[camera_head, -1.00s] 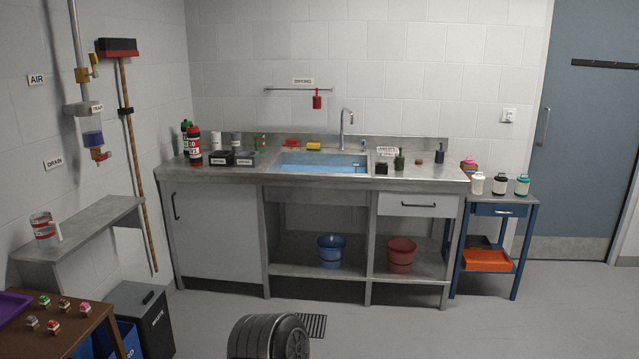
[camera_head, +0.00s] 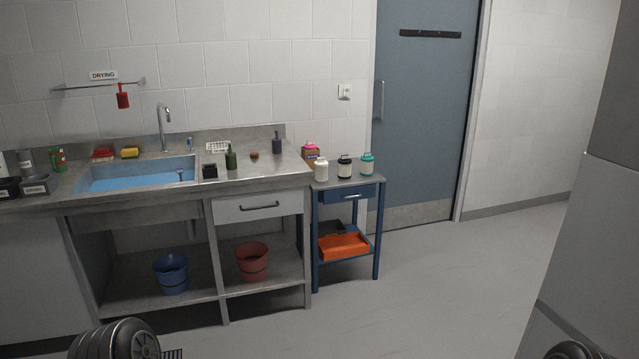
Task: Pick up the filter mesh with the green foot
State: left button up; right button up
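I cannot make out a filter mesh with a green foot in the current head view. The brown table with several small items, one with green on it, was at the lower left earlier and is now out of view. Neither of my grippers is in view; only dark rounded parts, apparently of my arms, show at the bottom edge.
A steel counter (camera_head: 270,188) with a blue-filled sink (camera_head: 135,178) stands at left. A blue side table (camera_head: 345,193) holds several jars, with an orange tray (camera_head: 343,247) below. A grey door (camera_head: 425,110) is behind. Open floor (camera_head: 440,290) lies right; a grey panel (camera_head: 600,240) stands far right.

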aim_at(230, 158)
jog(key=i+u, duration=0.1)
jog(key=i, duration=3.05)
